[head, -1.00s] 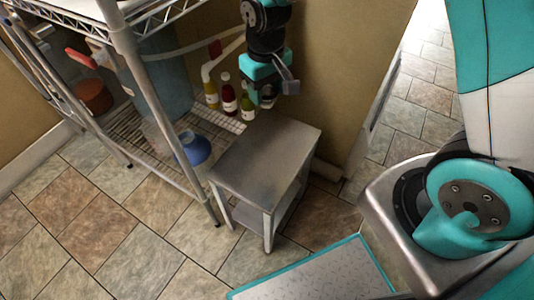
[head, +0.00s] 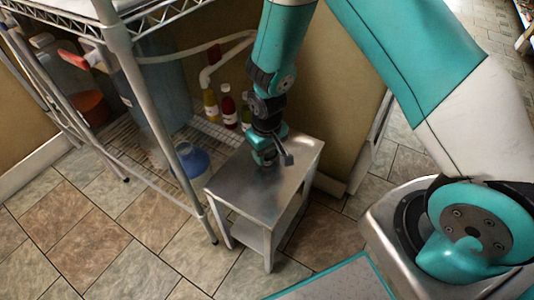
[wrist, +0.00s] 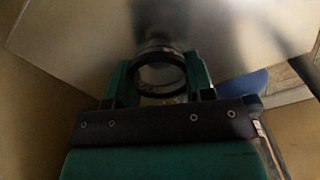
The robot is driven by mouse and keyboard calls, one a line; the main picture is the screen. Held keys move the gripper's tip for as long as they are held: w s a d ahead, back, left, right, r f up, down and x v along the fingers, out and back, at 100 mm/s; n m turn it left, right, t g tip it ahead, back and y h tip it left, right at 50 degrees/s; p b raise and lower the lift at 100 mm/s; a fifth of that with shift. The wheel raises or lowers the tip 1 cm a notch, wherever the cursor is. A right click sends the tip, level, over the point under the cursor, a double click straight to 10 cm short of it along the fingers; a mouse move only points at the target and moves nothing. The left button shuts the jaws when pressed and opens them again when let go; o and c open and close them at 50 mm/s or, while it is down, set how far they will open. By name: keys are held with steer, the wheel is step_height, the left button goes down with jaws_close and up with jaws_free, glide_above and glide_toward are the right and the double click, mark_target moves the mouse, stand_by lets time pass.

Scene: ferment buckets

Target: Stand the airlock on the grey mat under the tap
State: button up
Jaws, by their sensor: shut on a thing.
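My gripper (head: 265,158) points down low over the top of a small metal table (head: 232,186). In the wrist view, my gripper (wrist: 160,72) has its two green fingers on either side of a round, clear thing with a dark ring, which looks like the airlock (wrist: 161,74). The airlock is mostly hidden in the head view, and I cannot tell whether it touches the tabletop. A red handle (head: 74,58), perhaps the tap, shows by the shelf at the upper left. I cannot make out the grey mat.
A wire shelf rack with a metal post (head: 155,110) stands left of the table. On its lower shelf are a blue funnel-like thing (head: 191,160) and bottles, one red (head: 228,108). A wall is close behind. Tiled floor (head: 120,225) lies open in front.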

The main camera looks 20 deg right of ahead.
steer(key=shift+f, duration=0.25)
steer(key=o, duration=0.9)
